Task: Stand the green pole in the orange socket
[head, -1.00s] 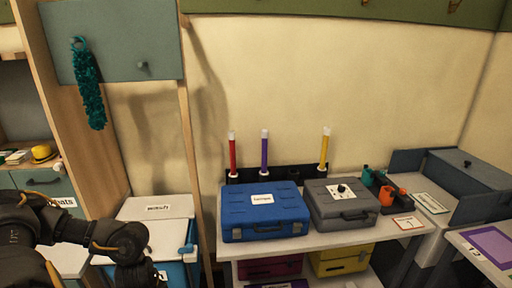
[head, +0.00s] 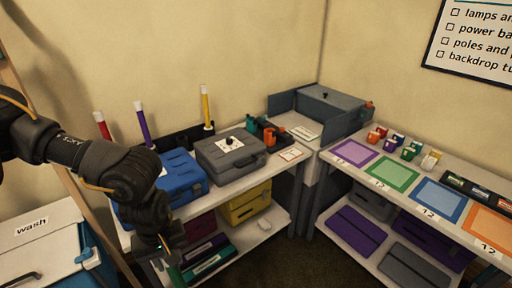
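I cannot make out a green pole or an orange socket for certain. A red pole (head: 103,126), a purple pole (head: 143,122) and a yellow pole (head: 205,107), all with white tops, stand upright at the black rack (head: 180,141) by the wall. The cases in front hide part of the rack. My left gripper (head: 165,249) points down at the front left of the table, before the blue case (head: 180,176). Its fingers are dark and unclear, so I cannot tell whether it is open. My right gripper is out of view.
A grey case (head: 230,152) stands beside the blue one. Several cases, including a yellow one (head: 246,204), fill the shelf below. A right-hand table carries a purple mat (head: 355,152), green mat (head: 391,174), blue mat (head: 438,199) and orange mat (head: 490,228). Dark floor lies between the tables.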

